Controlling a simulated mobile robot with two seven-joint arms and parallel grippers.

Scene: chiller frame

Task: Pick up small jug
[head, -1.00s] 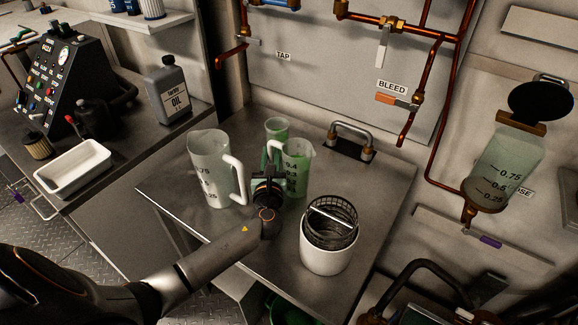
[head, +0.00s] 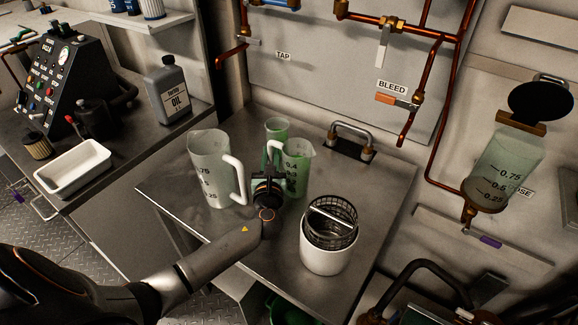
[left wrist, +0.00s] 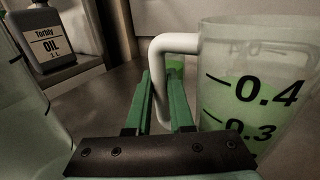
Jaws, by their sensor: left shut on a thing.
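The small jug (head: 298,165) is a clear greenish measuring jug with black marks such as 0.4. It stands upright on the metal worktop in the head view, just beyond my left gripper (head: 268,182). It also shows large at the right of the left wrist view (left wrist: 262,95), with its white handle (left wrist: 172,48) toward me. My left gripper (left wrist: 158,100) has green fingers shut on the handle. Where the handle passes between the fingers is partly hidden. My right gripper is not in view.
A larger jug (head: 208,170) with a white handle stands close left of my left gripper. A green beaker (head: 277,129) stands behind the small jug. A white pot (head: 328,258) with a mesh basket (head: 332,232) is at front right. An oil bottle (head: 168,95) stands on the left bench.

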